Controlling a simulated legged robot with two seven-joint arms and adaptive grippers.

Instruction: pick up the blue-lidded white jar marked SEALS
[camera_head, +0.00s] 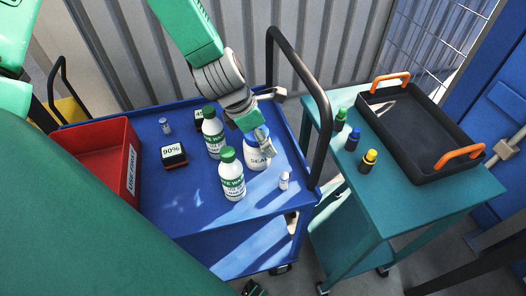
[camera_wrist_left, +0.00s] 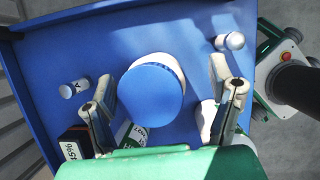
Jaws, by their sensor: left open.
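The white jar marked SEALS (camera_head: 257,156) stands upright on the blue cart top, partly hidden behind my left gripper (camera_head: 270,122) in the head view. In the left wrist view its round blue lid (camera_wrist_left: 151,94) faces the camera. My left gripper (camera_wrist_left: 163,75) is open and empty above the jar, with one finger on each side of the lid. A clear gap shows between the lid and the right finger; the left finger is closer, and I cannot tell whether it touches.
Two green-capped white bottles (camera_head: 232,175) (camera_head: 213,133) stand close left of the jar, and a small white vial (camera_head: 284,180) to its right. A black box marked 90% (camera_head: 173,155) and a red bin (camera_head: 131,160) are farther left. A teal cart (camera_head: 408,196) holds a black tray (camera_head: 420,130).

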